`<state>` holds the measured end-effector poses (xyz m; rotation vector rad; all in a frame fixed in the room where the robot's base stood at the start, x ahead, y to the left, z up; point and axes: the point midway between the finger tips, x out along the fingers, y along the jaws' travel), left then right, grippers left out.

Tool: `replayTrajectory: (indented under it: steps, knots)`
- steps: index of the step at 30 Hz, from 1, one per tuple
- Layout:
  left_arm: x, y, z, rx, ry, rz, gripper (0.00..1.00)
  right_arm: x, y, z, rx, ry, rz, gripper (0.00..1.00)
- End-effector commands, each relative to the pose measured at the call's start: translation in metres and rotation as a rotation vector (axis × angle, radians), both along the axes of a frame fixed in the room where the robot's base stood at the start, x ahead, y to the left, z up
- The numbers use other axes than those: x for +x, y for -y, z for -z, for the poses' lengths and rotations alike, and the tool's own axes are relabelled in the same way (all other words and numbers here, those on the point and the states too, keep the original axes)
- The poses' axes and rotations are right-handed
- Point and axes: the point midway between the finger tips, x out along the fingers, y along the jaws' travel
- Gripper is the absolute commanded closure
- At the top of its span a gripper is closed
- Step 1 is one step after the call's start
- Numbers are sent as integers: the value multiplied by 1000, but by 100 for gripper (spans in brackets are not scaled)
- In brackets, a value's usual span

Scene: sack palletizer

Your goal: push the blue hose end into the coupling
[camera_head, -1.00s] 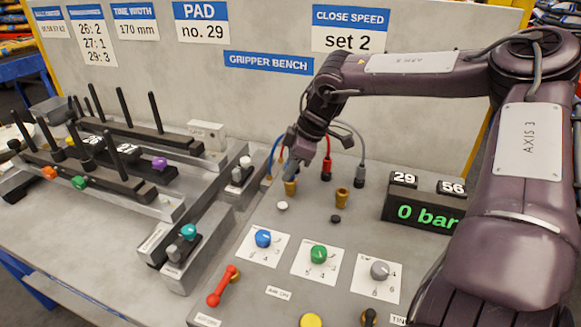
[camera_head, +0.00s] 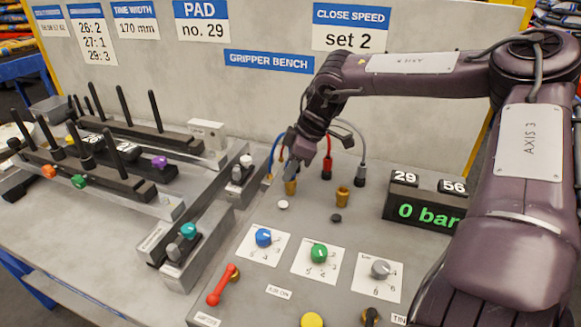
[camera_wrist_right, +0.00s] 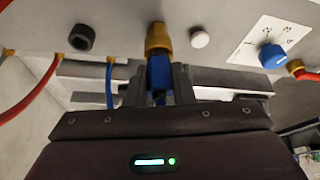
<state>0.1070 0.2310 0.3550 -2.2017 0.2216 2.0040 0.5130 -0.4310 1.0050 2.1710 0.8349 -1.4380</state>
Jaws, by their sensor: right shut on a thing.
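My right gripper (camera_head: 292,168) is shut on the blue hose end, pointing down at the left brass coupling (camera_head: 290,187) on the bench. In the wrist view my right gripper's fingers (camera_wrist_right: 159,84) stand on both sides of the blue hose end (camera_wrist_right: 159,72). The hose end is in line with the brass coupling (camera_wrist_right: 158,38) and meets its mouth with no visible gap. I cannot tell how deep it sits. In the head view the fingers mostly hide the hose end. The blue hose (camera_head: 272,154) loops up at the left. My left gripper is not in view.
A second brass coupling (camera_head: 343,196) stands to the right. Red (camera_head: 327,165) and grey (camera_head: 361,170) hose ends stand behind. A display (camera_head: 425,213) reads 0 bar. Knobs (camera_head: 319,253) and a red lever (camera_head: 223,286) are in front. The back panel (camera_head: 270,100) rises close behind.

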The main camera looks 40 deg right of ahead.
Motion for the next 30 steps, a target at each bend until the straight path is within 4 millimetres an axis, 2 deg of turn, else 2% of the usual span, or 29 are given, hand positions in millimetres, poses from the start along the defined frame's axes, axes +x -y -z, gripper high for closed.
replayTrajectory:
  steps: [1, 14, 15, 20, 30]
  knots:
    - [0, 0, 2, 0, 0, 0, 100, -7, -1, 11, 6, -26, 0, 100]
    - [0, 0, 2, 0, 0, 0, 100, -7, -1, 10, 6, -26, 0, 100]
    - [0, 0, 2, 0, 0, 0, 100, -7, -1, 10, 6, -26, 0, 76]
    - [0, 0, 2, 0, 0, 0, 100, -6, -1, 10, 4, -23, 0, 55]
    - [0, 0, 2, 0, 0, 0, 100, -3, 1, 7, -2, -12, 4, 53]
